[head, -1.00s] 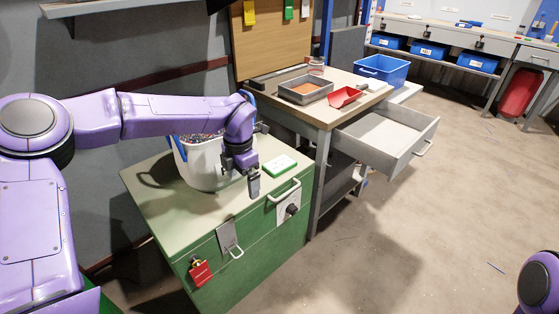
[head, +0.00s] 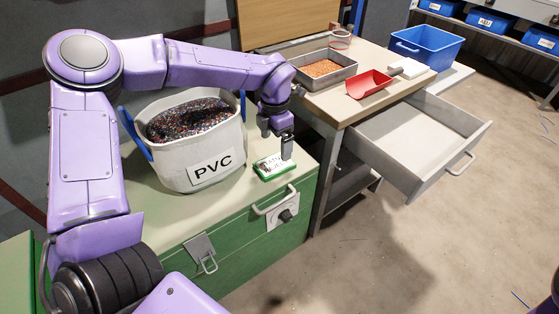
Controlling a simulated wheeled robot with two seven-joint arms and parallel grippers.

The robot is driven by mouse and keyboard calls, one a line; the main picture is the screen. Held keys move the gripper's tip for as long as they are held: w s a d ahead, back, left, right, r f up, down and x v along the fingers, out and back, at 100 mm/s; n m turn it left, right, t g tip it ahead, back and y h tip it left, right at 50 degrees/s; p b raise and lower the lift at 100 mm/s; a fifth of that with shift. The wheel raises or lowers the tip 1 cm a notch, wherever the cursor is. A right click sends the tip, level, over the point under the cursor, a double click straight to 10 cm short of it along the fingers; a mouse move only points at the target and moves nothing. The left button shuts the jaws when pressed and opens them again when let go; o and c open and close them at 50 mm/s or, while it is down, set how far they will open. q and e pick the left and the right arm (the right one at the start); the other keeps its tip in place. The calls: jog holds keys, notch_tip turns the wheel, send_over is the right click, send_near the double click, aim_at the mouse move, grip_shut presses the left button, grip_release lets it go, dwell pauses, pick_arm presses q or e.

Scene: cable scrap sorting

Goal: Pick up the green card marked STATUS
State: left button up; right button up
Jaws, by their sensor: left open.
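A green-edged card with a white face and dark lettering (head: 271,169) lies flat on the green chest's pale top, near its right front edge. The lettering is too small to read surely. My left gripper (head: 276,148) is open, with its fingers pointing down over the card's far edge. One finger stands near the card's right end. I cannot tell whether the fingers touch it. Nothing shows between the fingers. My right gripper is not in view.
A white PVC bag (head: 200,158) of mixed granules stands left of the card. The chest (head: 250,238) has a handle and latch in front. At right are a workbench with a granule tray (head: 325,69), a red scoop (head: 369,84), a blue bin (head: 427,50) and an open drawer (head: 410,136).

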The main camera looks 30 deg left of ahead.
aim_at(274, 163)
pick_arm(q)
jog(key=f, duration=0.4)
jog(key=f+b, duration=0.1)
jog(key=f, duration=0.2)
jog(key=shift+s+a+f, duration=0.15)
jog(key=shift+a+f, duration=0.05)
jog(key=shift+f, duration=0.2)
jog(key=shift+r, duration=0.1)
jog(key=c, duration=1)
